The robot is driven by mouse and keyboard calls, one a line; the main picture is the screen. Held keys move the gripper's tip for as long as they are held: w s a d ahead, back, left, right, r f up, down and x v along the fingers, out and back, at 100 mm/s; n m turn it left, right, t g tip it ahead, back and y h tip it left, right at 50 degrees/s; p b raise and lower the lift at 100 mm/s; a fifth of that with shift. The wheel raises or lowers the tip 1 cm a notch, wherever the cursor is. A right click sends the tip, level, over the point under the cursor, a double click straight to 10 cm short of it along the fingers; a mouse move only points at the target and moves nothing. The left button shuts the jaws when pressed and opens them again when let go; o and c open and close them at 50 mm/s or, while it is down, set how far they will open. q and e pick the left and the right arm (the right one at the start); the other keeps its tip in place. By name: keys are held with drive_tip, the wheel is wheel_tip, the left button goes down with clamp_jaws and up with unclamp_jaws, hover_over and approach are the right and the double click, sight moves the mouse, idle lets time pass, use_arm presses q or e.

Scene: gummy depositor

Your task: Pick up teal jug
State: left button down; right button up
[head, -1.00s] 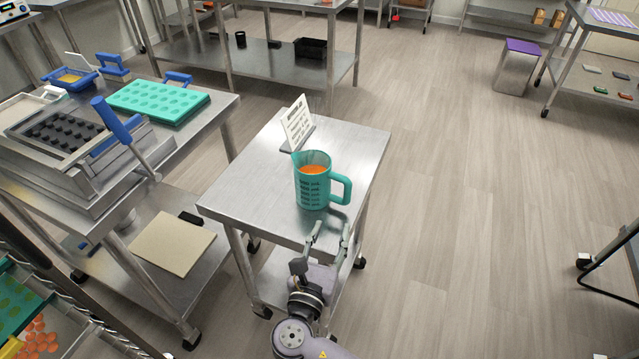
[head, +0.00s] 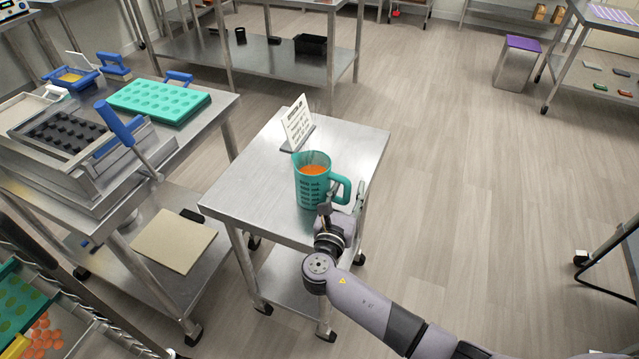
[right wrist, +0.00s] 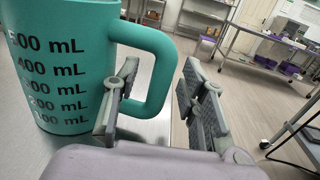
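The teal jug (head: 311,188) stands upright on the small steel table (head: 240,190), with orange liquid inside and its handle to the right. My right gripper (head: 343,201) is at the handle side of the jug. In the right wrist view the jug (right wrist: 55,60) fills the left, with dark mL marks. There the open fingers of the gripper (right wrist: 158,103) stand apart, one on each side of the handle's outer bar. I see no clear grip on the handle. My left gripper is not in view.
A white sign (head: 297,124) stands behind the jug on the same table. At left, a steel bench holds a teal mold (head: 158,101) and a metal frame with blue handles. A beige board (head: 174,241) lies on its lower shelf. Open floor lies to the right.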

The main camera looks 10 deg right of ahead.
drive_tip(key=shift+c, duration=0.6)
clamp_jaws()
idle(0.4)
drive_tip(key=shift+r, duration=0.1)
